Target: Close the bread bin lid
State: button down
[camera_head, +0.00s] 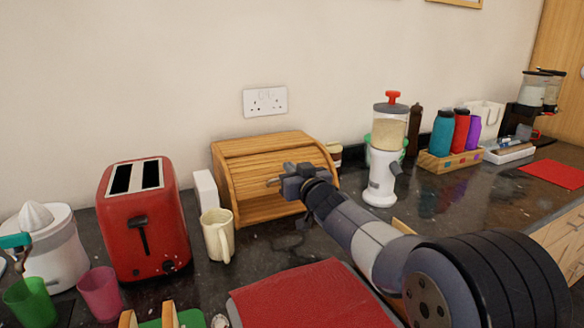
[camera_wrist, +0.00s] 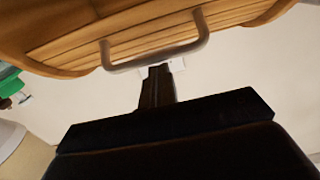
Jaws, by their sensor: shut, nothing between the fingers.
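The wooden bread bin (camera_head: 243,172) stands against the wall, behind the mug. Its slatted roll lid covers the upper front, and a gap appears to show below it, so the lid looks partly open; my gripper hides some of the front. My gripper (camera_head: 274,182) is shut and empty, in front of the lid. In the wrist view the lid slats (camera_wrist: 130,32) and the grey bar handle (camera_wrist: 160,58) fill the top. The shut fingers (camera_wrist: 155,82) lie close to the handle's middle; I cannot tell whether they touch it.
A cream mug (camera_head: 217,238) stands close in front of the bin's left side, with a white block (camera_head: 205,190) and a red toaster (camera_head: 142,222) further left. A cereal dispenser (camera_head: 386,150) stands to the right. A red mat (camera_head: 310,298) lies in front.

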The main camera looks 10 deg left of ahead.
jog(key=shift+s+d+f, duration=0.25)
jog(key=shift+f, duration=0.25)
jog(key=shift+s+d+f+b, duration=0.25)
jog(key=shift+f+b, duration=0.1)
jog(key=shift+f, duration=0.1)
jog(key=shift+s+d+f+b, duration=0.1)
jog(key=shift+s+f+b, duration=0.15)
jog(key=shift+f, duration=0.2)
